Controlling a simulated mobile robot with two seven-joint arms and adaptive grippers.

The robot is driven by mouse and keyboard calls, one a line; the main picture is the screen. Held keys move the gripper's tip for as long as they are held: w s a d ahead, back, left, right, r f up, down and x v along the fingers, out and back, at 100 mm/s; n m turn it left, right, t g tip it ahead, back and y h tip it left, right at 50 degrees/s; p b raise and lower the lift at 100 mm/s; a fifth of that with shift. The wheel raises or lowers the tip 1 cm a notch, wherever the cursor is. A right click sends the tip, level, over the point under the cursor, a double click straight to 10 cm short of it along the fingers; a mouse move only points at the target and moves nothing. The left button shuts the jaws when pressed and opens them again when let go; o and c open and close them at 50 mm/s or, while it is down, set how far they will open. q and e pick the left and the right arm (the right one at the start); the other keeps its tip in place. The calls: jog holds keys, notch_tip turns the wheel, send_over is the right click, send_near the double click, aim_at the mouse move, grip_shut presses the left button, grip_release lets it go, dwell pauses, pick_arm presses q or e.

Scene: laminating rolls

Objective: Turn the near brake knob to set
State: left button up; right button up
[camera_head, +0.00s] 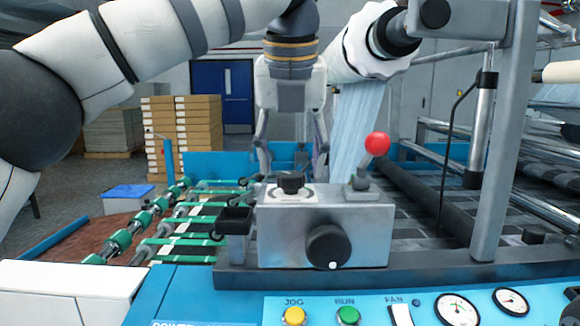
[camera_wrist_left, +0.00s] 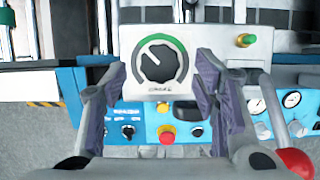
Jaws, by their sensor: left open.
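The near brake knob (camera_head: 290,183) is a black knob on a white plate on top of a grey metal box (camera_head: 290,225). In the left wrist view the knob (camera_wrist_left: 158,61) sits inside a green arc, and its white pointer aims up and left. My left gripper (camera_head: 292,165) points down over the knob, open, with one finger on each side. In the left wrist view the fingers flank the dial; I cannot tell whether they touch the knob. My right gripper is not in view.
A red-ball lever (camera_head: 377,143) stands just right of the knob on the same box. A larger black knob (camera_head: 328,247) is on the box's front. A blue panel (camera_head: 240,308) with buttons and gauges lies in front. A grey post (camera_head: 500,140) rises at right.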

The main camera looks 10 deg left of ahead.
pick_arm(q)
jog(key=shift+x, duration=1.15)
jog(key=c, duration=1.2)
jog(key=shift+o, duration=0.2)
jog(key=shift+m, duration=0.4)
jog(key=m+h, duration=0.1)
jog(key=m, duration=0.1)
jog(key=m+h, duration=0.1)
jog(key=m, duration=0.1)
jog(key=shift+a+m, duration=0.2)
jog(key=shift+m, duration=0.2)
jog(key=m+h, duration=0.1)
jog(key=m, duration=0.2)
jog(key=m+g+h, duration=0.1)
jog(key=m, duration=0.2)
jog(key=shift+w+a, duration=0.1)
jog(key=shift+m, duration=0.3)
jog(key=shift+g, duration=0.3)
jog(key=o, duration=1.2)
jog(key=shift+c, duration=0.2)
